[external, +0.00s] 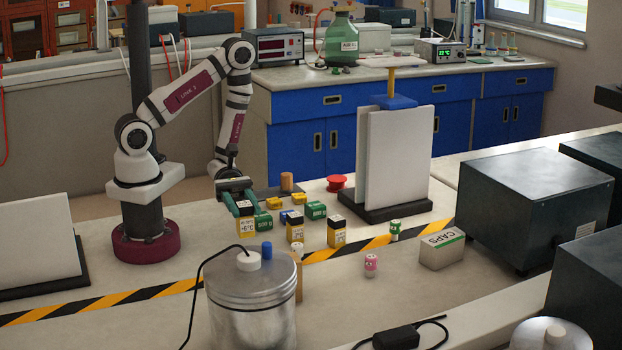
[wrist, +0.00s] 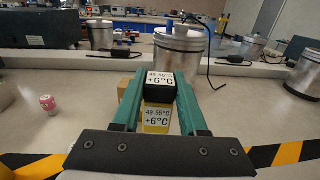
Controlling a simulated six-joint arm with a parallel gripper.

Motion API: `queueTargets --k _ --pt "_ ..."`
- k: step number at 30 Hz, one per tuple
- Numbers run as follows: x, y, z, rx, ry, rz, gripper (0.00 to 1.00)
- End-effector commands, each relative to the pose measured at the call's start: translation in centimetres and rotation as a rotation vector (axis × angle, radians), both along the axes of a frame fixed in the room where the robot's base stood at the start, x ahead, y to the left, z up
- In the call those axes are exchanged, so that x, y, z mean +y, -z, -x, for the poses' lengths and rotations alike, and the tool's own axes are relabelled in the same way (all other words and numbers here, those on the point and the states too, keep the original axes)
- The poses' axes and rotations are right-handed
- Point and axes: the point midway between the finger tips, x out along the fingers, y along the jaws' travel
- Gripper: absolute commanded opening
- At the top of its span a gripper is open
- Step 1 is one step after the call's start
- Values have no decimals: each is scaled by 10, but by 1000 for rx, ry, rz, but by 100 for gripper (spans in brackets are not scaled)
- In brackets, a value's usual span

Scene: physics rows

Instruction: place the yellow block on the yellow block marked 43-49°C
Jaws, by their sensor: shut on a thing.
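My gripper (external: 241,203) has green fingers and is shut on a yellow block with a black top (external: 245,225). In the wrist view the held block (wrist: 158,118) sits upright between the fingers, its labels reading about 49-55°C and +6°C. Whether it touches the bench is unclear. Two similar black-topped yellow blocks stand to its right, a middle one (external: 295,231) and a right one (external: 337,235). Their temperature labels are too small to read, so I cannot tell which is marked 43-49°C. Two low plain yellow blocks (external: 273,203) (external: 299,198) lie behind.
Green blocks (external: 263,221) (external: 315,210) and a small blue block sit close around. A metal canister (external: 250,305) with a black cable stands in front. A red button (external: 336,183), white panels (external: 395,160) and a caps box (external: 441,248) are to the right. Striped tape crosses the bench.

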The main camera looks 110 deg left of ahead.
Motion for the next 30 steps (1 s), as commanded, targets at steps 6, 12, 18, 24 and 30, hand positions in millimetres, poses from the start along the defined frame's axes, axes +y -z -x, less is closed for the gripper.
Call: queueTargets --k 6,12,18,24,30 --pt "50 -29 -68 1 -56 -25 0" --pt "80 -76 -116 -13 -94 -1 0" --pt "120 -63 -129 -13 -105 11 0" --pt "178 -27 -136 -13 -103 11 0" --pt "199 -5 -139 -10 -99 13 0"
